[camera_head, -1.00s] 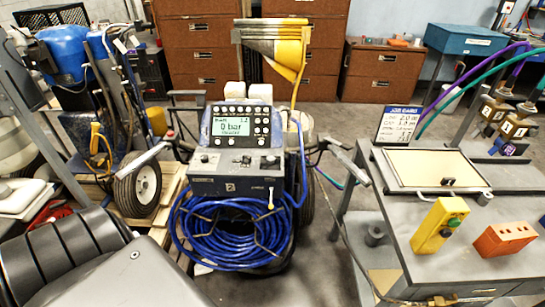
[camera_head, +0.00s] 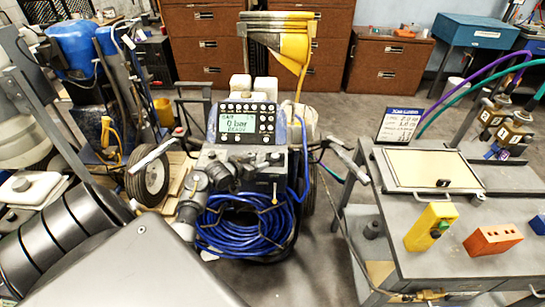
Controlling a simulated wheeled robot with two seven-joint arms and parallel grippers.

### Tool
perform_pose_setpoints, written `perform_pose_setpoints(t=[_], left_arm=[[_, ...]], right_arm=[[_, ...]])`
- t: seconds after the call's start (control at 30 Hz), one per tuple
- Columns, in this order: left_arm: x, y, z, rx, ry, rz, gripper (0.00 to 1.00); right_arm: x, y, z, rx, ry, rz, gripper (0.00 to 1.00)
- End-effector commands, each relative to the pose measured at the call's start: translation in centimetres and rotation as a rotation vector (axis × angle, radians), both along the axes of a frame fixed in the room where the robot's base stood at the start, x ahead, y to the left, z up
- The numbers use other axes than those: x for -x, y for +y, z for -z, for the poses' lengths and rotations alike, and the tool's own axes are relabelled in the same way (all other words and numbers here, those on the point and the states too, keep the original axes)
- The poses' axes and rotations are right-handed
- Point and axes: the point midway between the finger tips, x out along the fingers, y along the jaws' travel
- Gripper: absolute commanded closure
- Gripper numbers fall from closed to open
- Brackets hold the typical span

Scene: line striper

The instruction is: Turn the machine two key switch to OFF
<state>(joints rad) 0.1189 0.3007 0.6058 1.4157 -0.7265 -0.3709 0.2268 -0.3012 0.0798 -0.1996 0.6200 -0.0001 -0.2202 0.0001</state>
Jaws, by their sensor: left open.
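The line striper in the middle has a display (camera_head: 239,123) reading "0 bar" above a grey control panel (camera_head: 277,172). My left gripper (camera_head: 238,171), dark grey, is in front of this panel and covers most of its left and middle part. Its jaws are open, and I see nothing held between them. The panel's number label and most of its knobs are hidden behind the gripper. I cannot make out the key switch or its position. I cannot tell whether the gripper touches the panel. My right gripper is not in view.
A coiled blue hose (camera_head: 243,225) hangs below the panel. A second machine with a blue tank (camera_head: 68,50) stands at the left. A grey bench (camera_head: 460,212) at the right bears a yellow switch box (camera_head: 431,227) and an orange brick (camera_head: 492,240). Floor shows between striper and bench.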

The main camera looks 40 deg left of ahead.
Motion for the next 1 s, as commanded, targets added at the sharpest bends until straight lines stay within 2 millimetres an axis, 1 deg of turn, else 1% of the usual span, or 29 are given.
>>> perform_pose_setpoints(t=[0.3,0.53,0.7,1.0], left_arm=[[-5.1,-0.1,2.1,0.003,-0.001,0.000,0.48],[-8.1,-0.1,3.4,0.001,0.000,0.001,0.48],[-9.2,-0.1,3.8,-0.001,0.000,-0.001,0.48],[-9.4,-0.1,3.9,-0.001,0.001,-0.001,0.48]], right_arm=[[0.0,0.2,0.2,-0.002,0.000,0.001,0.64],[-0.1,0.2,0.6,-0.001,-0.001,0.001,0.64],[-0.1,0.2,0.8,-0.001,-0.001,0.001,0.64],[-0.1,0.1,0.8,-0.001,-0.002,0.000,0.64]])
